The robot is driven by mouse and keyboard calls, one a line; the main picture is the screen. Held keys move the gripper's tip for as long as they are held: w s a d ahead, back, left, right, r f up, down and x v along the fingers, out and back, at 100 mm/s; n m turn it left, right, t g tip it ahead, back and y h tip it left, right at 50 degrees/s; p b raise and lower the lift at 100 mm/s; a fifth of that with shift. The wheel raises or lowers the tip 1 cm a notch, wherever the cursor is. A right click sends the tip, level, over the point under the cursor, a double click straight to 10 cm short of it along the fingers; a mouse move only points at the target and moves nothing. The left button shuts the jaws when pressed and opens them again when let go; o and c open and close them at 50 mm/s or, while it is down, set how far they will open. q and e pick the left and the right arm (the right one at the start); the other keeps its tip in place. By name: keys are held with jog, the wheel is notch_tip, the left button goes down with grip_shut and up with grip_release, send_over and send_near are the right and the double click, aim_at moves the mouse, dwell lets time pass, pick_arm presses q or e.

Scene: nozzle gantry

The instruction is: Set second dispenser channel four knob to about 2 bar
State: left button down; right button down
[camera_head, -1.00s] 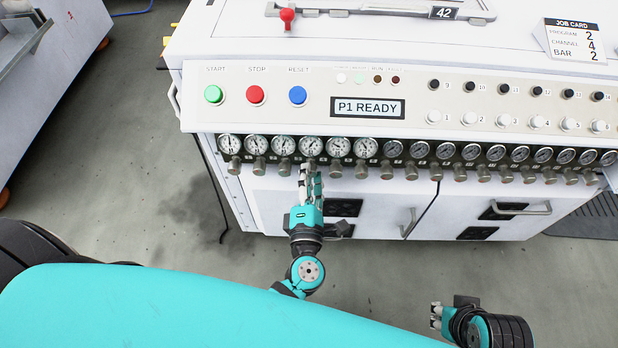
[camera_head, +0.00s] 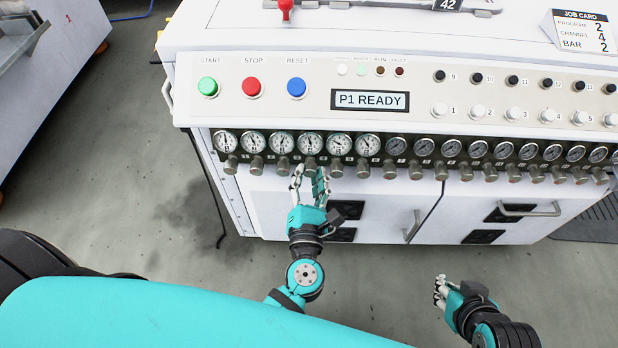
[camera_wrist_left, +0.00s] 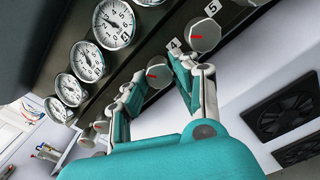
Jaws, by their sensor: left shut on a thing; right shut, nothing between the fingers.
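The knob marked 4 (camera_wrist_left: 157,76) is a grey cylinder with a red mark, under the fourth gauge from the left (camera_head: 310,143). My left gripper (camera_head: 309,178) reaches up to it from below, one finger on each side. In the left wrist view the fingertips (camera_wrist_left: 160,84) sit around the knob, shut on it. The gauge beside it (camera_wrist_left: 113,22) has a white dial; its needle is too small to read surely. The job card (camera_head: 580,32) reads program 2, channel 4, bar 2. My right gripper (camera_head: 440,291) is shut and empty, low at the right, away from the machine.
Neighbouring knobs stand close on both sides, such as the knob marked 5 (camera_wrist_left: 204,36). Above are green, red and blue buttons and a display (camera_head: 370,100) reading P1 READY. Cabinet doors with a handle (camera_head: 412,226) lie below. Floor in front is clear.

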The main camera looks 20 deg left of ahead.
pick_arm(q)
jog(key=shift+f, duration=0.15)
pick_arm(e)
jog(key=shift+w+a+r+t, duration=0.2)
jog(key=shift+w+t, duration=0.1)
jog(key=shift+w, duration=0.1)
pick_arm(q)
jog(key=c, duration=1.3)
grip_release()
jog(key=shift+s, duration=0.1)
pick_arm(e)
jog(key=shift+d, duration=0.1)
pick_arm(q)
jog(key=v, duration=1.2)
jog(key=shift+r, duration=0.2)
